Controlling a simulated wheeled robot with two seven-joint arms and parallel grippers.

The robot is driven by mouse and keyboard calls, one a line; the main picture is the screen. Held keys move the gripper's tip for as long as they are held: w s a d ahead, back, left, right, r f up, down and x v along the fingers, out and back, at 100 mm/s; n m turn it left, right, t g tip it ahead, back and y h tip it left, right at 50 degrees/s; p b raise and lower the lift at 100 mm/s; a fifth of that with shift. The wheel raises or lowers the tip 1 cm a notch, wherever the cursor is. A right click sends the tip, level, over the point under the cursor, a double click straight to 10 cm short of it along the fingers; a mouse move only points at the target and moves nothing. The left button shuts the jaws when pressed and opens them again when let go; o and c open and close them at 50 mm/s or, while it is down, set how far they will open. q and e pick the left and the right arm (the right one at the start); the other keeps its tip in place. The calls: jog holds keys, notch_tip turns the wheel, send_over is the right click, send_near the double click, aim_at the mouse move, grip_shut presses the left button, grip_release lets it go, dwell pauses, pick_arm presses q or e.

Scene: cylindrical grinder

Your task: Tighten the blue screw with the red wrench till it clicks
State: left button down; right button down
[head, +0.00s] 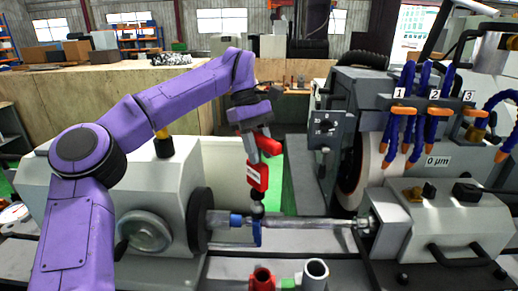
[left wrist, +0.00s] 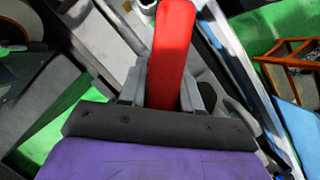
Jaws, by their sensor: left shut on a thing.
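My left gripper (head: 262,132) is shut on the red wrench (head: 257,178), which hangs down from it, slightly tilted. In the left wrist view the red handle (left wrist: 174,50) sits between the two grey fingers (left wrist: 170,88). The wrench's dark lower end is just above a blue upright part (head: 257,234), which looks like the blue screw, on the workpiece shaft. They look very close; I cannot tell whether they touch. My right gripper is not in view.
The shaft (head: 310,223) lies between the left headstock (head: 165,215) and the right tailstock (head: 430,222). The grinding wheel (head: 352,165) and blue hoses (head: 410,110) are on the right. A red cup (head: 262,279) and a grey tube (head: 315,274) stand in front.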

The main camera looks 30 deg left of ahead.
aim_at(259, 134)
pick_arm(q)
jog(key=shift+f, duration=0.25)
jog(key=shift+n+b, duration=0.3)
jog(key=shift+b, duration=0.1)
jog(key=shift+w+a+r+p, duration=0.15)
jog(key=shift+r+p, duration=0.1)
jog(key=shift+r, duration=0.35)
jog(key=shift+w+r+p, duration=0.15)
jog(key=shift+r+p, duration=0.05)
jog(key=shift+r, duration=0.35)
jog(key=shift+s+r, duration=0.2)
jog(key=shift+r, duration=0.75)
jog(key=shift+w+r, duration=0.1)
jog(key=shift+r, duration=0.5)
